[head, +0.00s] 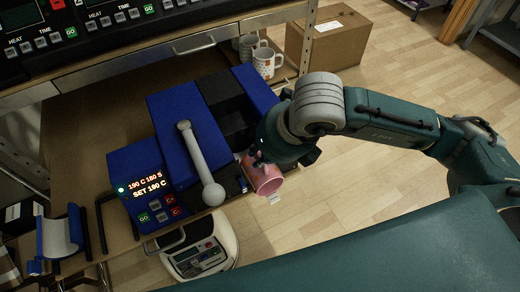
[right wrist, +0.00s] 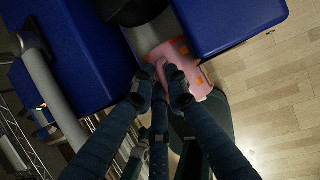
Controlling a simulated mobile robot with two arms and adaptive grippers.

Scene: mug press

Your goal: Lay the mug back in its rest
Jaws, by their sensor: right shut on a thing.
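The pink mug (head: 265,178) is at the right front of the blue mug press (head: 182,135), tilted, with its open end toward the lower right in the head view. My right gripper (head: 257,158) is shut on it; my wrist hides part of the grip in the head view. In the right wrist view the fingers (right wrist: 165,88) close on the pink mug (right wrist: 185,55), which shows orange patches, beside the press's blue blocks. I cannot tell whether it touches the press. A blue curved cradle with a pale lining (head: 60,238), possibly the rest, stands empty at left. My left gripper is not in view.
The press has a grey lever (head: 200,160) and a lit panel (head: 150,188) reading SET 190 C. A white device with buttons (head: 200,255) sits at the front. White mugs (head: 264,62) and a cardboard box (head: 327,38) are behind. Wooden floor lies open at right.

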